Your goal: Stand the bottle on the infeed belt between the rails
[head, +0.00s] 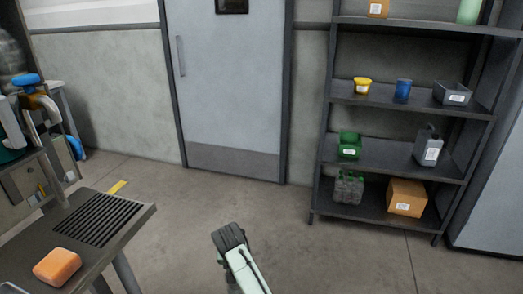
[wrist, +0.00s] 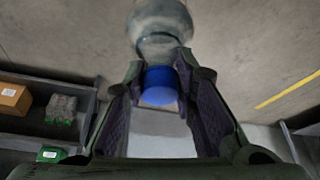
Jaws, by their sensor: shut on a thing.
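In the wrist view my gripper (wrist: 160,100) is shut on the bottle (wrist: 163,22). Its fingers stand on either side of the blue cap (wrist: 160,84) and the neck. In the head view a part of my arm shows at the bottom middle, but I cannot make out the bottle there. A machine (head: 27,182) with blue knobs is cut off at the left edge. I cannot make out an infeed belt or its rails.
A dark bench (head: 142,216) at lower left carries a slatted grille (head: 95,220) and an orange sponge-like block (head: 57,267). A shelf unit (head: 405,104) with boxes and containers stands at right. A closed door (head: 228,95) is behind. The floor between is clear.

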